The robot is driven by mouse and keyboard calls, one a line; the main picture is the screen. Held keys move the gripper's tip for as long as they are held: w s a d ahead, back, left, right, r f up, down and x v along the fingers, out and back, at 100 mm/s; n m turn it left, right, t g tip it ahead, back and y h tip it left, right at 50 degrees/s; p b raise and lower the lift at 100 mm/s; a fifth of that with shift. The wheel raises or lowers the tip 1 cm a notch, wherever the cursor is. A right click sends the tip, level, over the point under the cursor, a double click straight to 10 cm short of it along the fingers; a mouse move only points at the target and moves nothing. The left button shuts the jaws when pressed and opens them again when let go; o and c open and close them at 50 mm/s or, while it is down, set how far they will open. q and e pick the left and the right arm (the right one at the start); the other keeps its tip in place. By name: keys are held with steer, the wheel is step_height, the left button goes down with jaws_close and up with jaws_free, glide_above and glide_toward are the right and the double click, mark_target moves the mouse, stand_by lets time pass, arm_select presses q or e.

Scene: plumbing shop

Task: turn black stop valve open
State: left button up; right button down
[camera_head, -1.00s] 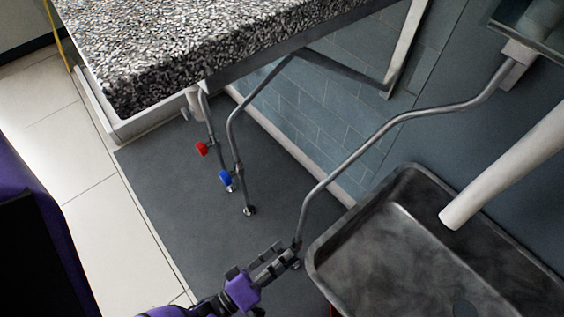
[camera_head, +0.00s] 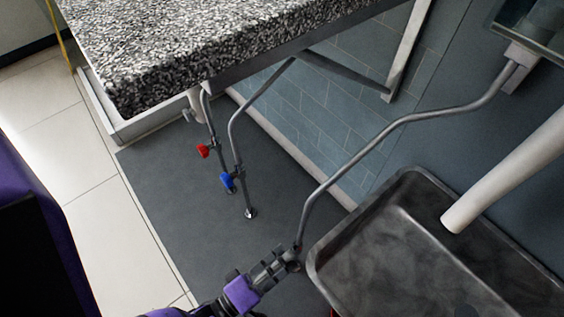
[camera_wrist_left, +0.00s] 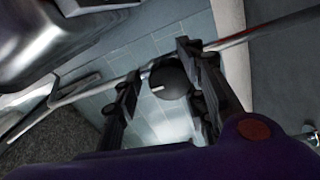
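The black stop valve's round knob (camera_wrist_left: 170,80), with a white mark, shows in the left wrist view between the two fingers of my left gripper (camera_wrist_left: 160,76). The fingers stand apart on either side of it, with a narrow gap on the left; contact on the right side cannot be told. In the head view, my left gripper (camera_head: 278,263) reaches the lower end of the bent metal pipe (camera_head: 345,165), where it mostly hides the valve. My right gripper is not in view.
A dark metal basin (camera_head: 400,255) stands close to the right of my left gripper. A red valve handle (camera_head: 203,151) and a blue one (camera_head: 227,180) sit on pipes under the speckled countertop (camera_head: 200,45). The grey floor (camera_head: 180,200) on the left is clear.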

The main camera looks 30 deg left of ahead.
arm_select(q)
steer(key=shift+f, duration=0.1)
stand_by(0.3)
steer(key=v, duration=1.2)
stand_by(0.3)
